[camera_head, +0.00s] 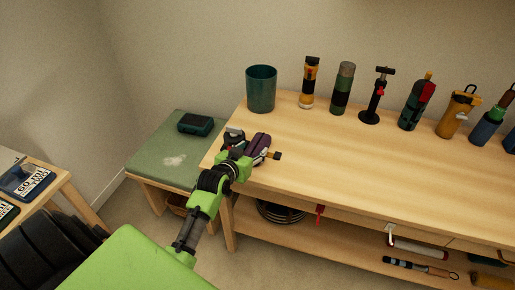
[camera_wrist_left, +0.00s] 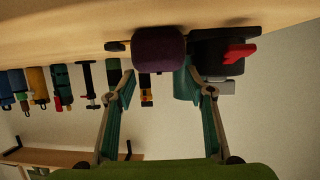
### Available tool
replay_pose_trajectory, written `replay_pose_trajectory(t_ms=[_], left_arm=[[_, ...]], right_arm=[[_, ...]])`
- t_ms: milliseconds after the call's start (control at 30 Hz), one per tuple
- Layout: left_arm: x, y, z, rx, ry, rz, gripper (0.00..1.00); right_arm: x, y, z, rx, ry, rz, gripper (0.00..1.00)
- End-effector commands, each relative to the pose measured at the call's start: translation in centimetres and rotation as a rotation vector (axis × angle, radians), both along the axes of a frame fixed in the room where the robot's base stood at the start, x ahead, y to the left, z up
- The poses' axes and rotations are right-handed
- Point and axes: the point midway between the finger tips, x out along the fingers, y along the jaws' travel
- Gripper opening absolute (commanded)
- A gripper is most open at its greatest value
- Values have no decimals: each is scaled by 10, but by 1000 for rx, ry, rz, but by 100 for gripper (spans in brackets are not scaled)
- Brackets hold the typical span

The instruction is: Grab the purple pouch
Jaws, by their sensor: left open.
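The purple pouch (camera_head: 260,142) lies near the left end of the wooden workbench, partly hidden by my left gripper in the head view. In the left wrist view the pouch (camera_wrist_left: 158,48) is a dark purple rounded shape beyond the fingertips, nearly centred between them. My left gripper (camera_wrist_left: 162,85) is open, with its two green-padded fingers spread and nothing between them. In the head view my left gripper (camera_head: 243,153) is close to the pouch; whether it touches cannot be told. My right gripper is not in view.
A black item with a red part (camera_wrist_left: 225,52) sits close beside the pouch. A teal cup (camera_head: 261,89) and several bottles and a pump (camera_head: 376,95) stand along the wall. A green-topped bench (camera_head: 150,158) holds a dark box (camera_head: 195,124). The middle of the workbench is clear.

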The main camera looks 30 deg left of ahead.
Motion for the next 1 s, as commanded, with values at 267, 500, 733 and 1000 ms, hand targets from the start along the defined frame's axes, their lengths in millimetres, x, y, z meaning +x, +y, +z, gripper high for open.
replay_pose_trajectory(t_ms=[267, 500, 733, 1000], left_arm=[[26, 5, -10, 0, 0, 0, 49], [26, 5, -11, 1, 1, 0, 46], [26, 5, -10, 1, -1, 0, 20], [26, 5, -6, 1, -2, 0, 20]], right_arm=[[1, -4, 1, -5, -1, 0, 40], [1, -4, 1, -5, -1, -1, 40], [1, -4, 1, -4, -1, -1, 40], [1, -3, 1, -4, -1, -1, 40]])
